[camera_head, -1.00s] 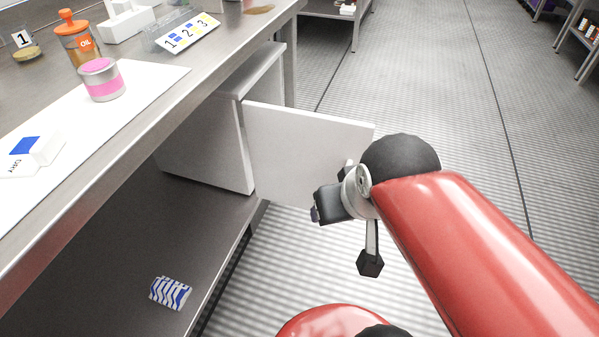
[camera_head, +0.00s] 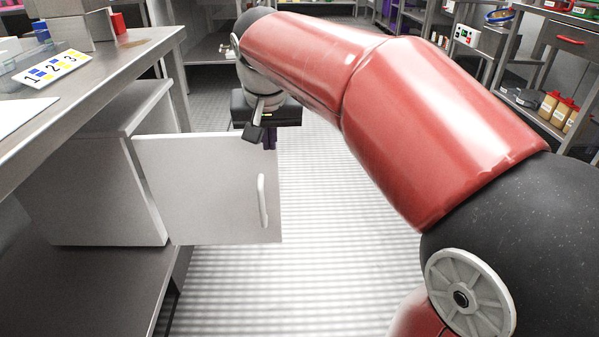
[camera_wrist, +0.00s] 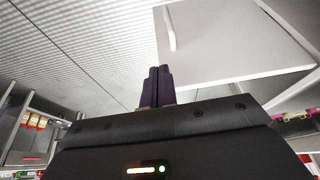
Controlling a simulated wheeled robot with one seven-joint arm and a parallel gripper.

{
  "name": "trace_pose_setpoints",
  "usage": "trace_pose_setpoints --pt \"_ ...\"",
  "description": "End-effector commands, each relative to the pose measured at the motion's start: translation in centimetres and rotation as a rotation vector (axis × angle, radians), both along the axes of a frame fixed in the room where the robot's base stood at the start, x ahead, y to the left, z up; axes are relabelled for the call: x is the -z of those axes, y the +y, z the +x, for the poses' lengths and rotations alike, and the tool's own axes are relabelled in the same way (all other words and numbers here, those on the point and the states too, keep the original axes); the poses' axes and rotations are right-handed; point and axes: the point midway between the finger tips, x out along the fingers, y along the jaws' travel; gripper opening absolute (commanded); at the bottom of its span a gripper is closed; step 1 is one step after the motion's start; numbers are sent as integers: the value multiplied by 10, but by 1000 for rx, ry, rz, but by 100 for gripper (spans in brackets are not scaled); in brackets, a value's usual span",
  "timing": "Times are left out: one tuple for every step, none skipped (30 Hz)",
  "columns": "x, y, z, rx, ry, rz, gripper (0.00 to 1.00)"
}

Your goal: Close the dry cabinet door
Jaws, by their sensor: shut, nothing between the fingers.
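The dry cabinet (camera_head: 95,185) is a white box on the lower shelf under the steel table at left. Its white door (camera_head: 205,190) stands open, jutting out to the right, with a pale upright handle (camera_head: 262,200) near its free edge. My gripper (camera_head: 269,140) is at the door's upper free corner, fingers down. In the wrist view, my dark purple fingers (camera_wrist: 157,88) are shut together and empty. The door (camera_wrist: 225,50) with its handle (camera_wrist: 170,30) lies beyond and right of them. I cannot tell whether the fingers touch the door.
The steel table edge (camera_head: 120,80) runs above the cabinet, with a numbered 1-2-3 card (camera_head: 57,68) on top. The striped floor (camera_head: 330,240) right of the door is clear. Shelves with bottles (camera_head: 560,105) stand at far right.

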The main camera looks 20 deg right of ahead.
Motion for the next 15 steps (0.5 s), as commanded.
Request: trace_pose_setpoints --pt "5 3 9 10 2 -6 0" --pt "4 4 12 15 2 -9 0" --pt "4 4 14 21 3 -11 0" --pt "5 4 16 24 4 -12 0" --pt "6 4 17 27 4 -12 0" --pt "8 4 18 28 4 -12 0" --pt "11 3 19 28 4 -12 0" --pt "15 3 20 28 4 -12 0" --pt "20 2 22 28 5 -12 0" --pt "25 1 24 27 5 -12 0" --pt "31 1 26 26 5 -13 0" --pt "39 0 29 26 7 -13 0" --pt "45 -1 31 25 6 -14 0" --pt "52 -2 33 26 6 -13 0" --pt "60 -3 36 26 6 -13 0"
